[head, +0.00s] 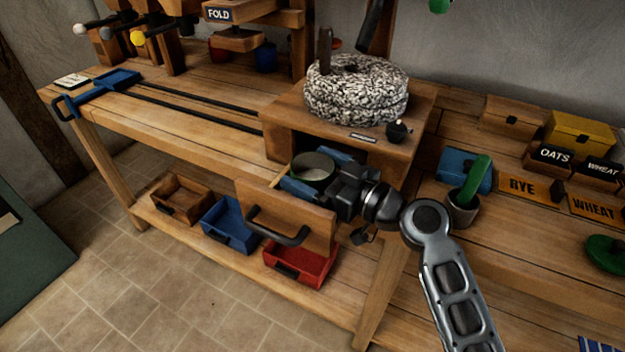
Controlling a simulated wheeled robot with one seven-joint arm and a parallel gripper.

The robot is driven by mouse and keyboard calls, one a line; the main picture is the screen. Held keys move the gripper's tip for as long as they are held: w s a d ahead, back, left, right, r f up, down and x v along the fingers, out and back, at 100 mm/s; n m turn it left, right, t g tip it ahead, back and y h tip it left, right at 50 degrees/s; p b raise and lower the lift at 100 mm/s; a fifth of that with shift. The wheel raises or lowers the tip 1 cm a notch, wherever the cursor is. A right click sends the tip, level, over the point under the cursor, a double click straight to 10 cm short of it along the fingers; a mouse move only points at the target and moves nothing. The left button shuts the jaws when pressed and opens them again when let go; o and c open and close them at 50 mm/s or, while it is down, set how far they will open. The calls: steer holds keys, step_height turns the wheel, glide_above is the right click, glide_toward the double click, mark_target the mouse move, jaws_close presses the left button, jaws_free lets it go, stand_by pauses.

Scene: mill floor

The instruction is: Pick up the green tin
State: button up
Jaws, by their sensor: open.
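The green tin (312,166) is a short round tin with a dark green rim and a pale top or inside. It is at the open drawer (287,212) under the millstone, behind the drawer's wooden front. My gripper (318,171) reaches in from the right at the tin's height. Its blue fingers are apart, one at the tin's far side and one at its near side, with the tin between them. I cannot tell whether either finger touches it. The tin's lower part is hidden by the near finger and the drawer front.
The drawer front has a black handle (277,232). The millstone (357,90) on its wooden stand (290,128) rises just behind. Wooden, blue and red bins (300,262) sit on the lower shelf. A grey pot (462,209) with a green-handled tool stands right of my wrist.

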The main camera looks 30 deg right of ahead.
steer(key=shift+c, duration=0.5)
steer(key=c, duration=0.9)
step_height(320, 180, up, 18)
steer(key=shift+p, duration=0.5)
